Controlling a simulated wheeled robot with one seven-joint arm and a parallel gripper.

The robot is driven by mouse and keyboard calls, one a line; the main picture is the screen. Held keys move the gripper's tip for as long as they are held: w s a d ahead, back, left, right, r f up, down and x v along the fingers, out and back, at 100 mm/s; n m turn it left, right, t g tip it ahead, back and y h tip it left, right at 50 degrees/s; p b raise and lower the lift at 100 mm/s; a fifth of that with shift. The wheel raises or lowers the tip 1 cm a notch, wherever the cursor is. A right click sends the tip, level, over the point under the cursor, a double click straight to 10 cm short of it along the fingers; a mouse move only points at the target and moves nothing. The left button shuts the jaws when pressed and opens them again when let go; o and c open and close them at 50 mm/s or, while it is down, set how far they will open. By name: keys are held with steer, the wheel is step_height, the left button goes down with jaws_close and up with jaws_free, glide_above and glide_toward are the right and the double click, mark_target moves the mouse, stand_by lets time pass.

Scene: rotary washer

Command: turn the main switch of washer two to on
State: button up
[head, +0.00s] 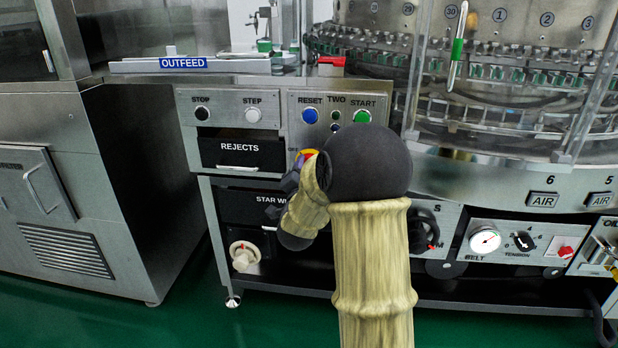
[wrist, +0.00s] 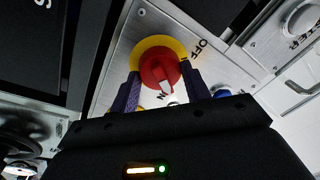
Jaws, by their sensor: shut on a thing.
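The main switch is a red rotary knob (wrist: 158,68) on a yellow round plate, in the wrist view. "OFF" is printed at its upper right and "ON" just below it. The knob's white mark is on its lower side, toward "ON". My gripper (wrist: 162,75) has a dark finger on each side of the knob and is shut on it. In the head view, a sliver of the yellow and red switch (head: 305,154) shows below the "TWO" panel (head: 336,99).
Blue reset (head: 310,116) and green start (head: 362,117) buttons sit just above the switch. The rejects drawer (head: 242,153) is to the left. The glass-guarded carousel (head: 500,80) and belt gauge (head: 485,240) are to the right. Green floor is clear in front.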

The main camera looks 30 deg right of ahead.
steer(key=shift+d+r+m+b, duration=0.1)
steer(key=shift+m+b, duration=0.4)
steer(key=shift+m, duration=0.7)
steer(key=o, duration=1)
steer(key=shift+w, duration=0.1)
